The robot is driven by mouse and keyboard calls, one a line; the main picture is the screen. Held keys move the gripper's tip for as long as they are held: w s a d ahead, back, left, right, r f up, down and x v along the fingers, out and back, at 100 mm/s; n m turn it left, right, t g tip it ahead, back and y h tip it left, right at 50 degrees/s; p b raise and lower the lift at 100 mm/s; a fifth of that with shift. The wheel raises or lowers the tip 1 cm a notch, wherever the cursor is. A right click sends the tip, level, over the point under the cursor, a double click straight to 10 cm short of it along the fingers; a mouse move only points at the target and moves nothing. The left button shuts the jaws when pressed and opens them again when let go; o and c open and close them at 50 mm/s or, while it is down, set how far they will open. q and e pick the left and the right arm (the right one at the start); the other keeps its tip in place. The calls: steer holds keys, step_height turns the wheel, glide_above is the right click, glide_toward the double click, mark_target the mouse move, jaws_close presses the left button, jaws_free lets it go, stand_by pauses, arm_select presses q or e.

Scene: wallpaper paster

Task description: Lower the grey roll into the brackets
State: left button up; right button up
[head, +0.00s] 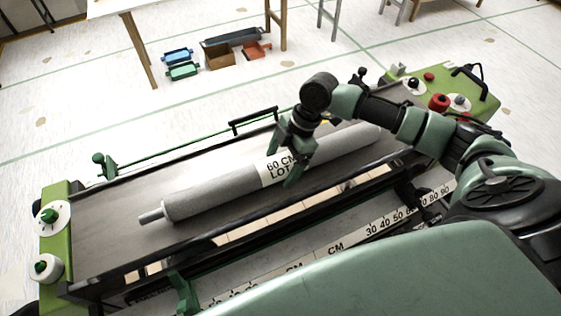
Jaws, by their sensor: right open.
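The grey roll (215,190) lies at a slant on the metal bed of the green-ended paster machine (110,235). It carries a white label reading "60 CM LOT", and its left end has a narrower core stub. My right gripper (287,165) is over the roll beside the label, with its green fingers apart; whether they touch the roll is unclear. My arm hides part of the roll's right half. I cannot make out the brackets clearly. My left gripper does not show.
Green end panels with knobs stand at the left (50,240) and right (470,92); the right one has a red button (439,102). A ruler strip (350,243) runs along the front. Bins (182,70) and a table (130,8) stand on the floor behind.

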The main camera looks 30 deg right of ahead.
steer(key=shift+w+a+f, duration=0.1)
steer(key=shift+f, duration=0.25)
steer(key=c, duration=1.8)
steer(key=shift+w+r, duration=0.1)
steer(key=shift+r, duration=0.1)
jaws_close()
